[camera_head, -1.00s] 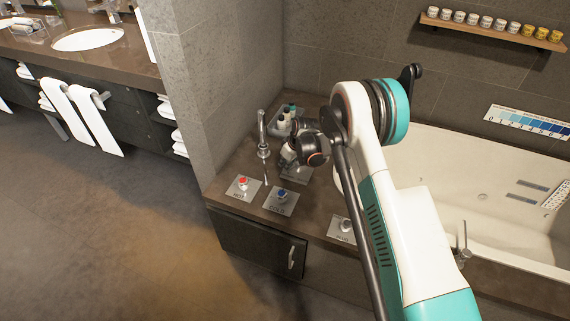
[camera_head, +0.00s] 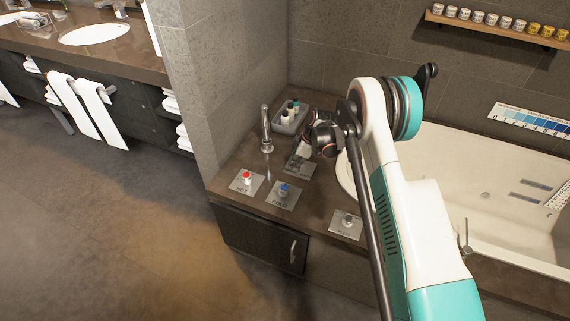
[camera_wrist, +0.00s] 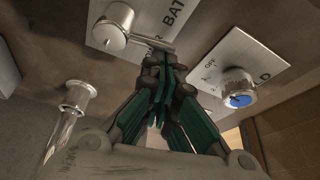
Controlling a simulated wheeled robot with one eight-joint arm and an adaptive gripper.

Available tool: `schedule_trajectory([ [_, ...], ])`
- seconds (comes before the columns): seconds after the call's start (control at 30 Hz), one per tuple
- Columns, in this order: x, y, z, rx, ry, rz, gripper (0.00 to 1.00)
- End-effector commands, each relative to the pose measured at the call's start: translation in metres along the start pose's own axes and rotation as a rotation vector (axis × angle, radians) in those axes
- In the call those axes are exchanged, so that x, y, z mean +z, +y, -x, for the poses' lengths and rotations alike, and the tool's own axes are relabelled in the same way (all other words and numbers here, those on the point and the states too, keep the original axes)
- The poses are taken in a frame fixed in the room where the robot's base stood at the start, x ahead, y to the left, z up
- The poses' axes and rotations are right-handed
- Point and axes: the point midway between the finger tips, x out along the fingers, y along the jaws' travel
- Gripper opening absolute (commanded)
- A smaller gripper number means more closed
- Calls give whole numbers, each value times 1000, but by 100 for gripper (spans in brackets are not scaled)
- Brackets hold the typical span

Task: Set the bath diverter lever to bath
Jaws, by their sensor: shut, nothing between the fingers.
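The diverter plate (camera_head: 297,169) lies on the counter beyond the blue-topped cold knob in the head view, partly hidden by my gripper (camera_head: 303,155).
The cold knob (camera_wrist: 237,88) stands right of my gripper in the wrist view. The red hot knob (camera_head: 246,176) and another control plate (camera_head: 347,224) are nearer the counter front. A spout (camera_head: 266,130) and a bottle tray (camera_head: 290,120) stand behind. The bathtub (camera_head: 480,190) is at right.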

Motion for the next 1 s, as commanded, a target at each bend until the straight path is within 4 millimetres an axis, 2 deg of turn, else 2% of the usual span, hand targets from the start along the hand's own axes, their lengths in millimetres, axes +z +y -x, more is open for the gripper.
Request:
schedule_trajectory([
  [0.1, 11, 1, 4, 5, 0, -13, 0],
  [0.3, 19, 1, 7, 7, 0, -20, 0],
  [1.0, 22, 0, 8, 8, 0, -21, 0],
])
